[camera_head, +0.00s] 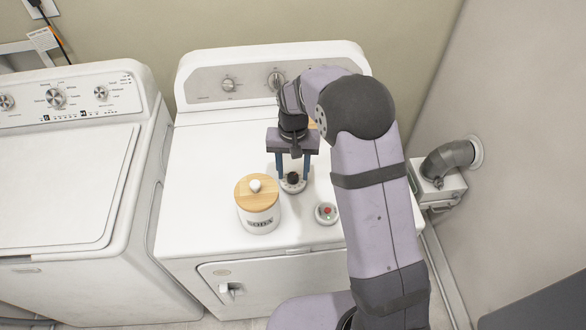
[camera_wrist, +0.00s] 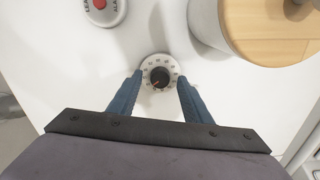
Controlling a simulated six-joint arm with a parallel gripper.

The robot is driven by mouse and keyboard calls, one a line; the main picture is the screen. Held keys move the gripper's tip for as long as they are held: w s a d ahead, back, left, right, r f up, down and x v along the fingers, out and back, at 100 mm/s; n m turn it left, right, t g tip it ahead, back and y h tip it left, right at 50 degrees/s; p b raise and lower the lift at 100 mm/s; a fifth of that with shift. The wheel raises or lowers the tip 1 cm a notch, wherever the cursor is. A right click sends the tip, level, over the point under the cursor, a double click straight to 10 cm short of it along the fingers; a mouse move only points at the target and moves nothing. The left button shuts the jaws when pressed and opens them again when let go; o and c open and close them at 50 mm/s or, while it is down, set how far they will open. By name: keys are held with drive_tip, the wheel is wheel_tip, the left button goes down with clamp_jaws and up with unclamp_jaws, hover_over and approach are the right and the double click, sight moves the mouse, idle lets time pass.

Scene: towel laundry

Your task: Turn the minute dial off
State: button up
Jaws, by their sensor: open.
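The minute dial (camera_head: 293,183) is a small round timer with a white numbered ring and a black knob, lying on top of the dryer. In the wrist view the dial (camera_wrist: 158,76) shows an orange-red pointer mark on its black knob. My gripper (camera_head: 293,174) points down over it, with its blue fingers apart on either side of the knob. In the wrist view my gripper (camera_wrist: 158,82) is open, and the dial shows between and just beyond the fingertips. I cannot tell whether the fingers touch it.
A white soda jar (camera_head: 259,212) with a wooden lid stands left of the dial. A round alarm button (camera_head: 327,213) with a red centre lies to the right. The dryer's top (camera_head: 205,165) is clear at left. A washer (camera_head: 62,180) stands further left.

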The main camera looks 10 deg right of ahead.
drive_tip(key=shift+f, duration=0.4)
drive_tip(key=shift+c, duration=0.3)
drive_tip(key=c, duration=1)
drive_tip(key=shift+n, duration=0.3)
drive_tip(key=n, duration=1.1)
drive_tip(key=shift+w+r+b, duration=0.1)
drive_tip(key=shift+b, duration=0.2)
drive_tip(key=shift+n, duration=0.3)
